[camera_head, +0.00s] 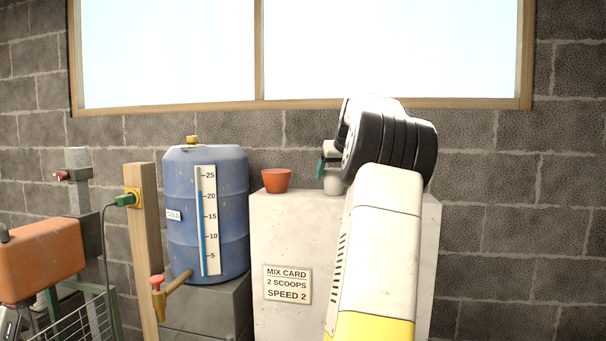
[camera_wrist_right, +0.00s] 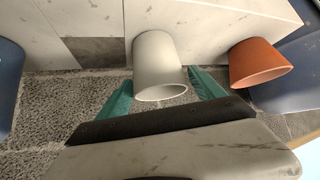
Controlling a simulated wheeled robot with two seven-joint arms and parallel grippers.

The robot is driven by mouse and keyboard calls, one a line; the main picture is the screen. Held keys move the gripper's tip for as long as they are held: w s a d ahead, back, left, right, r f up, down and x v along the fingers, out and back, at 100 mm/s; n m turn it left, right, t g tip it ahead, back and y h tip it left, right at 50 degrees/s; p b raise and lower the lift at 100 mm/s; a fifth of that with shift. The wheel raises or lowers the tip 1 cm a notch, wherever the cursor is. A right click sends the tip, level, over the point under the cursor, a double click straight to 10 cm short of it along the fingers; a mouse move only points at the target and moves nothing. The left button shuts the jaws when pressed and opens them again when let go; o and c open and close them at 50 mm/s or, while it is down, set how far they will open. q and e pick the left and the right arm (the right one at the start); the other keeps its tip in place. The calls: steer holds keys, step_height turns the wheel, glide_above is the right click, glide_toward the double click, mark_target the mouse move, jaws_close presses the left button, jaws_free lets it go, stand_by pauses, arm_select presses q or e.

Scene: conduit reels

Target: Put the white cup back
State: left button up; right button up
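The white cup (camera_head: 333,182) stands upright on top of the pale block (camera_head: 391,213), partly hidden behind my right gripper (camera_head: 326,164). In the right wrist view the cup (camera_wrist_right: 158,62) is between the two teal fingers of that gripper (camera_wrist_right: 161,82), its rim towards the palm. The fingers are spread apart, one on each side of the rim, and small gaps show beside the cup. The right gripper looks open and not closed on the cup. My left gripper is not in view.
An orange-red pot (camera_head: 276,180) stands on the same block, left of the cup; it also shows in the wrist view (camera_wrist_right: 258,62). A blue barrel (camera_head: 230,215) with a tap stands further left. A brick wall (camera_head: 500,200) is close behind.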

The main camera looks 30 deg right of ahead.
steer(key=shift+s+r, duration=0.1)
steer(key=shift+r, duration=0.2)
steer(key=v, duration=1.2)
steer(key=s+a+f+n+y, duration=0.1)
steer(key=s+a+f, duration=0.15)
steer(key=a, duration=0.55)
steer(key=s+a+f+y, duration=0.1)
steer(key=s+a+f, duration=0.15)
steer(key=a, duration=0.55)
steer(key=s+a+f+n+y, duration=0.1)
steer(key=s+a+f, duration=0.15)
steer(key=a, duration=0.55)
steer(key=s+a+f+n+g+y, duration=0.2)
steer(key=s+a+f, duration=1.2)
steer(key=s+f, duration=0.2)
step_height(320, 180, down, 2)
steer(key=shift+s+f, duration=0.2)
steer(key=shift+c, duration=0.4)
